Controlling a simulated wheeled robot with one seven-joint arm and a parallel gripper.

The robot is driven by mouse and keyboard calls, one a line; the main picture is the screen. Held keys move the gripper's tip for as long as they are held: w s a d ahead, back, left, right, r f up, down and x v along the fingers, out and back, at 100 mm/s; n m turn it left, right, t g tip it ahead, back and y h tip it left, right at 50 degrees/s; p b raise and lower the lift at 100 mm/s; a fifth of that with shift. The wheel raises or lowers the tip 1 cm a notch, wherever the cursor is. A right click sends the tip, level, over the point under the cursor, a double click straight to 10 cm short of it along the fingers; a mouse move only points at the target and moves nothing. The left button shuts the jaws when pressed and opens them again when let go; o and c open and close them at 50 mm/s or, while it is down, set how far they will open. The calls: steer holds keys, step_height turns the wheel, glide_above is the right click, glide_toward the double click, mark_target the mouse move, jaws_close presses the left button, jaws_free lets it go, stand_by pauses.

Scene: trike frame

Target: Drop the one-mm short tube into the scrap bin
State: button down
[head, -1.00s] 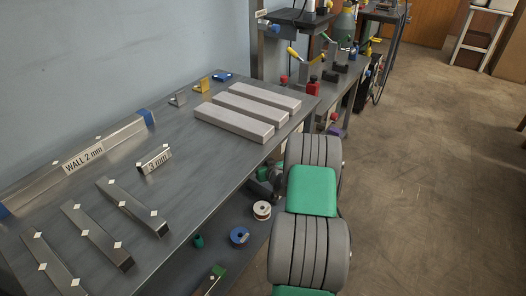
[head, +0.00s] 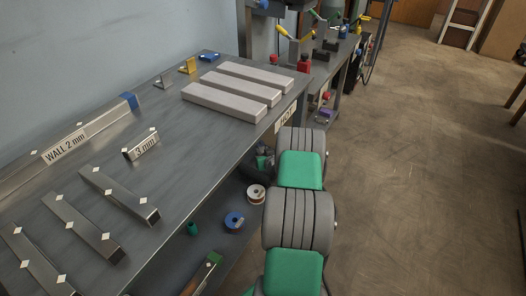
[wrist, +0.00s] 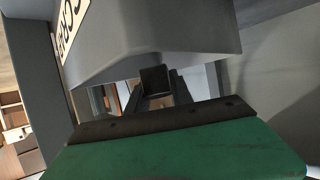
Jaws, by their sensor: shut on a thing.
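In the wrist view my gripper (wrist: 157,92) is shut on a tube (wrist: 154,79), of which only a dark, square end shows between the fingers. Its length and wall cannot be read from here. A grey, bin-like body with a partly cut-off lettered label (wrist: 74,27), apparently the scrap bin (wrist: 165,28), fills the upper part of the wrist view, close beyond the fingers. Whether the tube is over its opening cannot be told. Neither my gripper nor the bin can be made out in the head view.
The workbench (head: 165,110) at left holds several metal tubes (head: 118,195), a "WALL 2 mm" tube (head: 95,135), a short "3 mm" piece (head: 141,145) and three pale bars (head: 235,88). Spools (head: 234,221) lie on the shelf below. Open floor (head: 420,170) lies to the right.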

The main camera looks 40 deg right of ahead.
steer(key=c, duration=1.1)
jaws_free()
steer(key=shift+o, duration=0.2)
steer(key=p+v, duration=0.2)
steer(key=v, duration=0.6)
